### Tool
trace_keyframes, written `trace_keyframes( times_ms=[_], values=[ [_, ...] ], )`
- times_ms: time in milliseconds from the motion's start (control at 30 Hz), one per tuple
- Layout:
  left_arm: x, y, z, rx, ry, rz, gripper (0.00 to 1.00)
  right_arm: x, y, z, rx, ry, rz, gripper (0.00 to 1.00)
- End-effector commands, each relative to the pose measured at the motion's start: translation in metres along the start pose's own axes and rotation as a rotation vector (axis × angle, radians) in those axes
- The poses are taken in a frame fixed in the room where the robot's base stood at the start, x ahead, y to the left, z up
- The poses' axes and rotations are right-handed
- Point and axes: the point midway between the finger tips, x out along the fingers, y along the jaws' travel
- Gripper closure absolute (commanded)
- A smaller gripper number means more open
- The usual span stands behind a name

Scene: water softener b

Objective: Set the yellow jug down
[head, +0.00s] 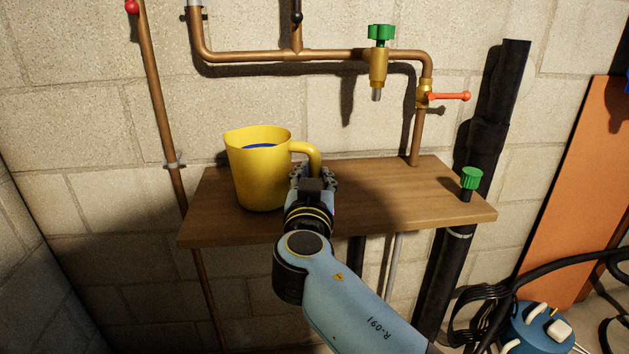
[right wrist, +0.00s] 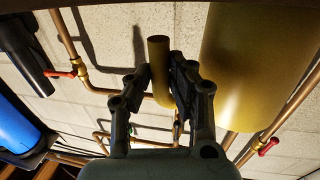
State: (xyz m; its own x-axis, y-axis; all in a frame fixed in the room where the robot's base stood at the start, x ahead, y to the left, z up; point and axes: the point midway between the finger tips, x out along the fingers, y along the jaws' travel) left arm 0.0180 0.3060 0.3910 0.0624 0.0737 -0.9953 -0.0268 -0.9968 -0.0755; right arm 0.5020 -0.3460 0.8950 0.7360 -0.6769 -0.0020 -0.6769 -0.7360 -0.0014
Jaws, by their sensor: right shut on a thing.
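The yellow jug (head: 258,178) is upright over the left part of the wooden shelf (head: 410,200), with something blue inside. I cannot tell whether its base touches the wood. Its curved handle (head: 313,155) points right. My right gripper (head: 314,176) is shut on the handle, reaching in from the front. In the right wrist view, the handle (right wrist: 158,68) stands between the fingers of my right gripper (right wrist: 158,84), and the jug body (right wrist: 255,60) fills the upper right. My left gripper is not in view.
A copper pipe with a green-handled tap (head: 379,60) and a red lever valve (head: 445,96) runs above the shelf. A green knob (head: 471,178) stands at the shelf's right end. The shelf's middle right is bare. A vertical copper pipe (head: 160,110) passes left of the jug.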

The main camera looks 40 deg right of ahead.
Motion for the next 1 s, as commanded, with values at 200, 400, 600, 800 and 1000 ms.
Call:
trace_keyframes(
  times_ms=[200,400,600,800,1000],
  values=[
    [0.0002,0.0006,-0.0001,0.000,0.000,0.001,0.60,0.0003,0.0000,0.0024,0.002,0.003,0.000,1.00],
    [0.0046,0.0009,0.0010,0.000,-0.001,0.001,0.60,0.0002,0.0001,0.0060,0.003,0.002,0.000,1.00],
    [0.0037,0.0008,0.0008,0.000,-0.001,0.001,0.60,0.0000,0.0001,0.0055,0.002,0.001,0.000,0.59],
    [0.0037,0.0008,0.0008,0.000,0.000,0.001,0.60,0.0000,0.0002,0.0054,0.002,0.001,0.000,0.58],
    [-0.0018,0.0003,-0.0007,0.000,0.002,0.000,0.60,0.0000,0.0002,0.0010,0.001,0.001,0.000,0.58]
  ],
)
